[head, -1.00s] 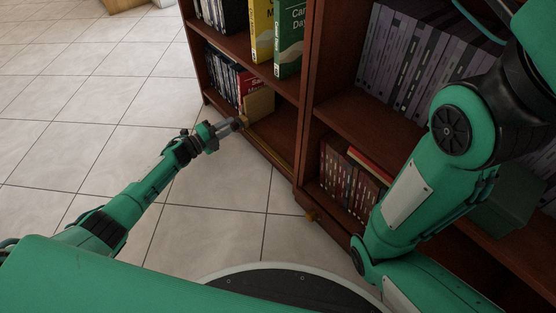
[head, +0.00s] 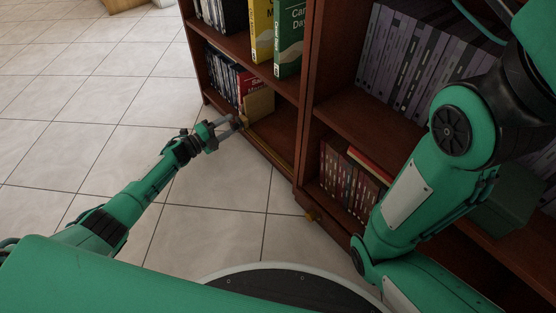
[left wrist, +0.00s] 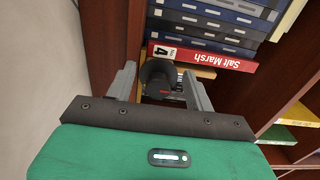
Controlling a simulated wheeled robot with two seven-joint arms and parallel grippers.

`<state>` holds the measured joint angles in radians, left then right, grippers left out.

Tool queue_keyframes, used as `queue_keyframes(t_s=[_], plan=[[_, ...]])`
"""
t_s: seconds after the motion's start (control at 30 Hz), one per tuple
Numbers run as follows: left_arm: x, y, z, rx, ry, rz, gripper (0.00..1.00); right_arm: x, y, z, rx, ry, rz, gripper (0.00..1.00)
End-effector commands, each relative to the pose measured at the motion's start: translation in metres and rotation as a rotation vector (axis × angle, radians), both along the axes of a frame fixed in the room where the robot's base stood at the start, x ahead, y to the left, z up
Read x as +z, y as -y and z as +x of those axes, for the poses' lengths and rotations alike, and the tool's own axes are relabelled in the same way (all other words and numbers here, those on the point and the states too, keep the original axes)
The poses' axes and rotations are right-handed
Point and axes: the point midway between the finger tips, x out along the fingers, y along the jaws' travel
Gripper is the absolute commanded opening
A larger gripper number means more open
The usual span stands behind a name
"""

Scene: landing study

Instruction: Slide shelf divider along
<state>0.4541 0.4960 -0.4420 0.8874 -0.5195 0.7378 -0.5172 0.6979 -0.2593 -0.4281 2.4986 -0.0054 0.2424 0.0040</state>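The shelf divider (head: 260,104) is a tan upright panel on the lower left shelf, against the end of a row of books. In the left wrist view, a tan strip of it (left wrist: 200,72) shows beside a red book. My left gripper (head: 232,123) is at the shelf's front edge, just in front of the divider. In the left wrist view its fingers (left wrist: 160,74) are spread, with a dark round knob-like piece between them. I cannot tell whether they touch it. My right arm crosses the right side; its gripper is not visible.
A red book (left wrist: 200,57) ends the row beside the divider. A brass-coloured rail (head: 268,152) runs along the shelf's front edge. The shelf is bare right of the divider, up to the bookcase upright (head: 305,110). Tiled floor lies open at left.

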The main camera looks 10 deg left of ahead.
Motion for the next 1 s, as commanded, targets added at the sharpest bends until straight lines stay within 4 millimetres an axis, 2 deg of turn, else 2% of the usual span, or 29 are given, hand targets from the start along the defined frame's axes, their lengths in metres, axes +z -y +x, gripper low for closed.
queue_keyframes(t_s=[0.37,1.0], plan=[[0.001,0.0,-0.002,-0.002,0.001,-0.001,0.53,0.001,0.0,0.001,0.0,-0.001,0.0,0.36],[0.001,-0.015,-0.022,-0.002,0.001,-0.001,0.53,0.011,0.0,0.001,0.004,-0.005,0.004,0.36]])
